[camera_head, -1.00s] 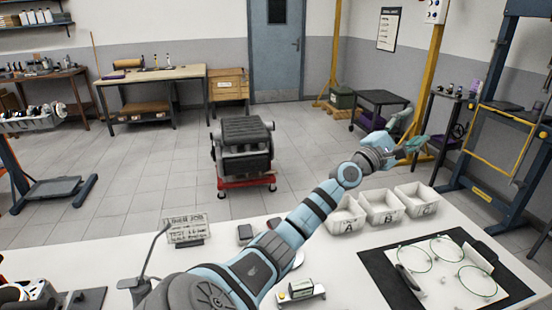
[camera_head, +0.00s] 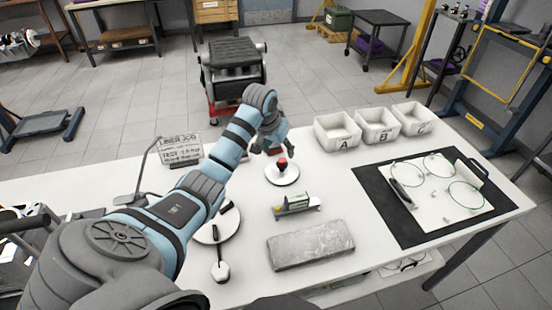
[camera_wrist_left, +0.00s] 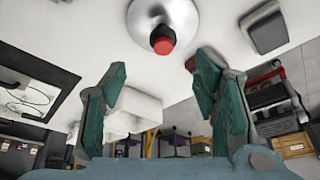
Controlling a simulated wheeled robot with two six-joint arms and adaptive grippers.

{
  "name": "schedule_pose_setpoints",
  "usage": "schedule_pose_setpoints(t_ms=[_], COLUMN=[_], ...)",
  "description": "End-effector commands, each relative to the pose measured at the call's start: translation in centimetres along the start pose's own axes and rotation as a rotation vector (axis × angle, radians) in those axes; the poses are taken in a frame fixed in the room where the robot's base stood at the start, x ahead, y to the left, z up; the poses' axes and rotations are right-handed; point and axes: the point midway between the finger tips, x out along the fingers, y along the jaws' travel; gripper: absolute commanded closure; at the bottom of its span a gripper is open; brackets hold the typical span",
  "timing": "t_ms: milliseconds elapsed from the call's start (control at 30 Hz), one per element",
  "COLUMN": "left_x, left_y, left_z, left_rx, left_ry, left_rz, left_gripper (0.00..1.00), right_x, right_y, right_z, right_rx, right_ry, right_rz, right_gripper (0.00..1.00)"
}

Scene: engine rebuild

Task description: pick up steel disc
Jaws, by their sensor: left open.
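A round, pale steel disc (camera_head: 284,178) with an upright red-topped black knob lies on the white table in the head view. In the left wrist view, the shiny disc (camera_wrist_left: 184,20) and its red knob show at the top, beyond the fingertips. My left gripper (camera_head: 271,150) is open and empty, above and just behind the disc in the head view. Its two green-padded fingers (camera_wrist_left: 161,70) are spread wide in the wrist view. My right gripper is not in view.
A larger round plate (camera_head: 232,225) with a dark bar lies partly behind my left arm. A small level-like gauge (camera_head: 296,204) and a grey block (camera_head: 311,246) lie in front of the disc. White bins (camera_head: 338,143) stand right; a sign (camera_head: 179,148) stands left.

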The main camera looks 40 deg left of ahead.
Motion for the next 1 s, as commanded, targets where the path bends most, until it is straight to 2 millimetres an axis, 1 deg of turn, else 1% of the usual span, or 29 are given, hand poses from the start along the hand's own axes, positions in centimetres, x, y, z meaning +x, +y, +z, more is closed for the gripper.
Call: schedule_pose_setpoints(t_ms=[33, 100, 267, 433, 533, 700, 767, 1000], left_x=[1.5, 2.9, 4.9, 8.3, 9.2, 9.1, 9.1, 9.1], left_y=[0.0, -0.1, -0.3, -0.4, -0.5, -0.5, -0.5, -0.5], left_z=[0.2, 0.2, 0.2, 0.2, 0.2, 0.1, 0.1, 0.1], left_rx=[-0.003, -0.004, -0.006, -0.007, -0.006, -0.005, -0.005, -0.006], left_ry=[-0.003, -0.001, 0.0, 0.001, 0.002, 0.004, 0.004, 0.003], left_rz=[0.002, 0.0, 0.001, 0.002, 0.0, -0.001, -0.001, 0.0], left_gripper=[0.45, 0.45, 0.45, 0.45, 0.45, 0.45, 0.53, 0.91], right_x=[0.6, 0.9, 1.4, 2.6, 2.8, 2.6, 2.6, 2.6], right_y=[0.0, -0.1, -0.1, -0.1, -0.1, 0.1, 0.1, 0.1], right_z=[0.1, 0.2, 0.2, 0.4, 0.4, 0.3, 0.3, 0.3], right_rx=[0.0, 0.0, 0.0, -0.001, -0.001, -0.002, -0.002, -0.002], right_ry=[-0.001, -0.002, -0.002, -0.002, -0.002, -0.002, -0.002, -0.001], right_rz=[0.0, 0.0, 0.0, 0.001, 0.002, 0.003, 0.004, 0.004], right_gripper=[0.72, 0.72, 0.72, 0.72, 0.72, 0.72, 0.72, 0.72])
